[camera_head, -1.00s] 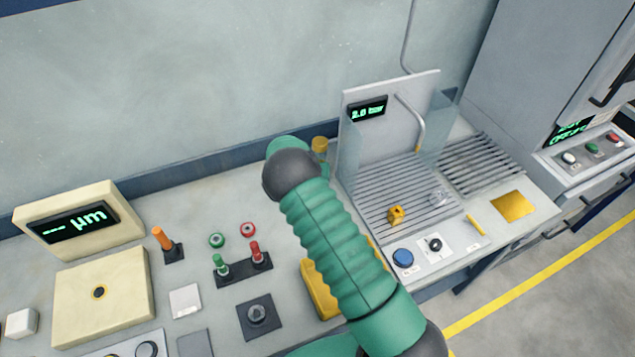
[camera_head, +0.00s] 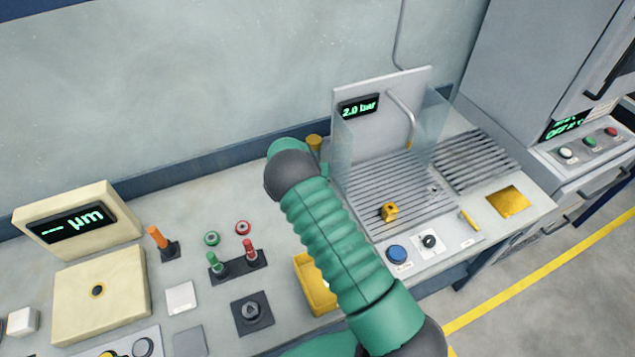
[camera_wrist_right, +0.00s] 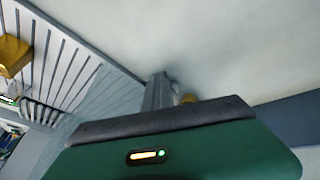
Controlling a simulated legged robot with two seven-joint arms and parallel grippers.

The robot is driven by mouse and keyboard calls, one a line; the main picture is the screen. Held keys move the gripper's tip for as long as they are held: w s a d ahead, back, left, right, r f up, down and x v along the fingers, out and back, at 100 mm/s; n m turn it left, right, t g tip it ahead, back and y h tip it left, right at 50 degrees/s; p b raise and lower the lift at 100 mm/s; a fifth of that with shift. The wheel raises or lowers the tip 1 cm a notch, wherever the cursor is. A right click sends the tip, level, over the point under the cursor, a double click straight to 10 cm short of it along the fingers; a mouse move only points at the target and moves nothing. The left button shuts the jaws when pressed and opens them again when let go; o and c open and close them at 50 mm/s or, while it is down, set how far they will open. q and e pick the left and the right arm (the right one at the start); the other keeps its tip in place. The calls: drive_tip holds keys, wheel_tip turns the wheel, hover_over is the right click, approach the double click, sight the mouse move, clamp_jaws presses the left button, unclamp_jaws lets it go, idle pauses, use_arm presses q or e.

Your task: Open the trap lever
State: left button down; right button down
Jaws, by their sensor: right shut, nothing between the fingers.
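No label in view reads as trap lever, so I cannot tell for sure which part it is. A small yellow lever (camera_head: 469,221) lies on the front panel of the grated station. An orange lever (camera_head: 159,238) stands tilted in a black base at the left. My green right arm crosses the middle of the head view and hides its gripper. In the right wrist view the right gripper (camera_wrist_right: 160,85) is shut and empty, close beside a yellow knob (camera_wrist_right: 188,98). This knob seems to be the one behind my arm in the head view (camera_head: 314,142). My left gripper is not in view.
A yellow block (camera_head: 389,211) sits on the grate (camera_head: 385,177), beside a clear shield (camera_head: 425,125). A blue button (camera_head: 397,254) and black knob (camera_head: 429,241) are in front. A yellow bin (camera_head: 313,290) is partly behind my arm. Red and green toggles (camera_head: 250,250) stand left.

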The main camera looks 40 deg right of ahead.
drive_tip(key=shift+w+f, duration=0.1)
drive_tip(key=shift+w, duration=0.2)
drive_tip(key=shift+w+a, duration=0.2)
drive_tip(key=shift+a, duration=0.25)
drive_tip(key=shift+w+a, duration=0.15)
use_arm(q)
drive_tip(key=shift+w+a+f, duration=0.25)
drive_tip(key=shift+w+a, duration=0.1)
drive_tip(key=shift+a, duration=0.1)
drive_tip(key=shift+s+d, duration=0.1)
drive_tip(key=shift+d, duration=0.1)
use_arm(e)
drive_tip(key=shift+s+d, duration=0.25)
drive_tip(key=shift+d, duration=0.05)
drive_tip(key=c, duration=1.4)
unclamp_jaws()
drive_tip(key=shift+w+f, duration=0.25)
drive_tip(key=shift+f, duration=0.05)
drive_tip(key=shift+c, duration=0.2)
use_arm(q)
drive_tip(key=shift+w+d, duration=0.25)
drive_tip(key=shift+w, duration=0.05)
